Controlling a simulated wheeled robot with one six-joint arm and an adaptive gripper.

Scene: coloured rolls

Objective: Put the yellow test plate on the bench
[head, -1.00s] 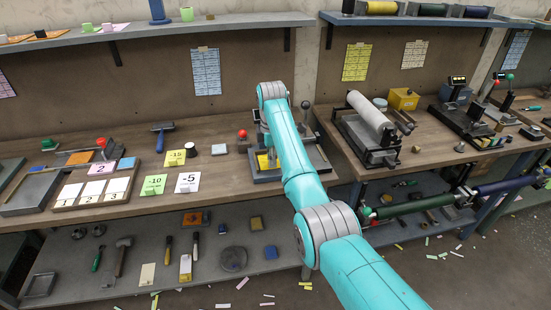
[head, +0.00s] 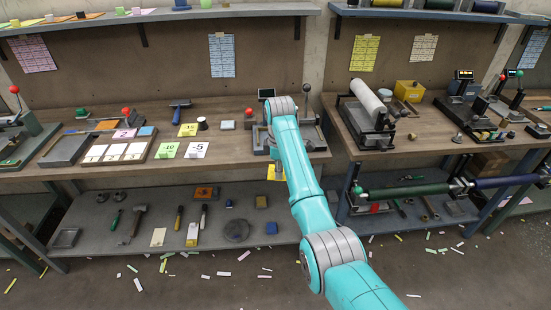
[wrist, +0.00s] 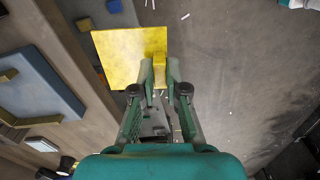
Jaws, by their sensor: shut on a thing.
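The yellow test plate (wrist: 118,55) is a flat square with a raised grip block at its edge. My gripper (wrist: 160,76) is shut on that block, in the wrist view. In the head view the yellow plate (head: 275,173) shows in part beside my arm, in front of the bench's front edge; my arm hides most of the gripper. The wooden bench (head: 232,160) runs behind it. In the wrist view the bench lies to the left, and much of the plate is seen against the floor.
A grey-walled tray device (head: 262,142) stands on the bench behind my arm. Labelled cards, a green one (head: 167,150) and a white one (head: 197,150), lie to its left. Bare bench top lies between the cards and the tray device.

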